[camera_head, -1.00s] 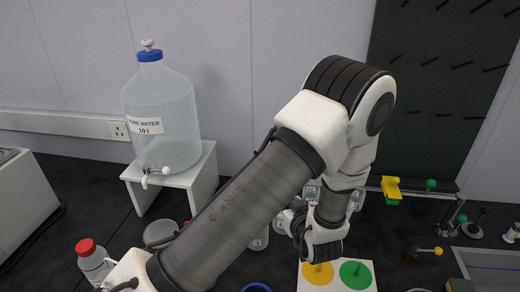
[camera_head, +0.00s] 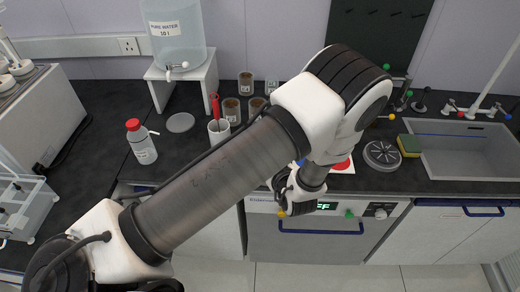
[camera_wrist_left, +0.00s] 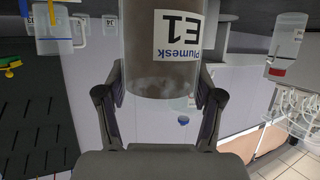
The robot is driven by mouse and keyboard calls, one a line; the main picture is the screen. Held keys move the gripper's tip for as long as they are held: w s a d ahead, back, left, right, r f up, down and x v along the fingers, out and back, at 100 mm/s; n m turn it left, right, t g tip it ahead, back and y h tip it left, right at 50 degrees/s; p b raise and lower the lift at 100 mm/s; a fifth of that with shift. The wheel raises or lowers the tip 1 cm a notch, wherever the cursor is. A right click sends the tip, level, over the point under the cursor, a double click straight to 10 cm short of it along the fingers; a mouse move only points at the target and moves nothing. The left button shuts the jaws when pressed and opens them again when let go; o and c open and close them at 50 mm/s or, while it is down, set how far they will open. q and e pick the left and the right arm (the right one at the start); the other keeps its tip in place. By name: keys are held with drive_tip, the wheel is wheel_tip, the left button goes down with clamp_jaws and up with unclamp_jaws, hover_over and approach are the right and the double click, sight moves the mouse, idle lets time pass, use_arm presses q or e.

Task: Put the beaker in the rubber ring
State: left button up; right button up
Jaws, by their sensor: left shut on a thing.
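In the left wrist view a beaker (camera_wrist_left: 142,50) with grey-brown contents and a white label reading "Plumesk E1" appears upside down. My left gripper (camera_wrist_left: 161,84) is shut on it, one finger on each side. In the head view the left gripper (camera_head: 292,198) is low, in front of the bench's front edge; the beaker cannot be made out there. I cannot identify the rubber ring with certainty. A flat grey disc (camera_head: 180,122) lies on the bench at the left. My right gripper is not in view.
Several brown-filled vessels (camera_head: 246,83) and a white cup with a red-handled tool (camera_head: 215,112) stand behind my arm. A red-capped bottle (camera_head: 141,142) is at the left. A round grey holder (camera_head: 382,155), a sponge (camera_head: 409,146) and the sink (camera_head: 465,150) are at the right.

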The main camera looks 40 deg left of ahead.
use_arm(q)
drive_tip(key=w+a+f+b, duration=0.1)
drive_tip(key=w+a, duration=0.1)
drive_tip(key=w, duration=0.1)
drive_tip(key=w+a+f+b, duration=0.2)
drive_tip(key=w+a, duration=0.1)
drive_tip(key=w+a+f+b, duration=0.1)
drive_tip(key=w+a+b, duration=0.1)
drive_tip(key=w+a, duration=0.1)
drive_tip(key=shift+w+f, duration=0.25)
drive_tip(key=shift+w, duration=0.2)
drive_tip(key=shift+f, duration=0.15)
drive_tip(key=o, duration=1.5)
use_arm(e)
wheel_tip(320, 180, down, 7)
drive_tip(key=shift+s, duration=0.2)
use_arm(q)
drive_tip(key=shift+o, duration=0.2)
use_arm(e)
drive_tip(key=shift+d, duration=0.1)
